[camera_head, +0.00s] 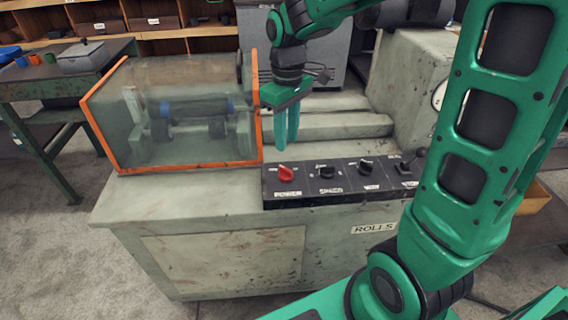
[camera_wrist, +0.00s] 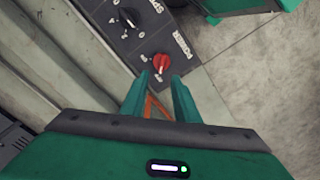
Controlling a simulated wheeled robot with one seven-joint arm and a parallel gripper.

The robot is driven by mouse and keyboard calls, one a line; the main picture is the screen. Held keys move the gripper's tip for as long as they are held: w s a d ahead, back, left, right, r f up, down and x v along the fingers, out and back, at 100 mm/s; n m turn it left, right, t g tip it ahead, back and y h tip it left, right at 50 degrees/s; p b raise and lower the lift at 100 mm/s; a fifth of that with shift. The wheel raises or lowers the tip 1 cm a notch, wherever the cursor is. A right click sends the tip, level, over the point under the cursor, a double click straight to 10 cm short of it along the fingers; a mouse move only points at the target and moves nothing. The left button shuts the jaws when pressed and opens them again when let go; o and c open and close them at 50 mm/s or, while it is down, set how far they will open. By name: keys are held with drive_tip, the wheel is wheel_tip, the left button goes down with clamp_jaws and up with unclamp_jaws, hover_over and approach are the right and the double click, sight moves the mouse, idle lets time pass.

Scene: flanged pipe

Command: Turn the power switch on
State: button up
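The red power switch (camera_head: 285,173) sits at the left end of the black control panel (camera_head: 312,197) on the machine's front top edge. In the wrist view the red switch (camera_wrist: 161,62) lies just beyond my fingertips, beside the word POWER. My gripper (camera_head: 287,148) points down above the panel, behind and above the red switch. In the wrist view my gripper (camera_wrist: 158,80) has its two fingers apart with nothing between them. The fingers appear clear of the switch; the exact height above the panel is hard to tell.
Black knobs (camera_head: 327,171) and a lever (camera_head: 413,160) stand to the right on the same panel. A clear guard box with orange edges (camera_head: 257,105) stands close left of my gripper. A grey machine housing (camera_head: 405,85) rises to the right.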

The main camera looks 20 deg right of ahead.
sight(285, 167)
wheel_tip(285, 167, down, 10)
drive_tip(key=shift+a+r, duration=0.15)
drive_tip(key=shift+r, duration=0.1)
drive_tip(key=shift+c, duration=0.7)
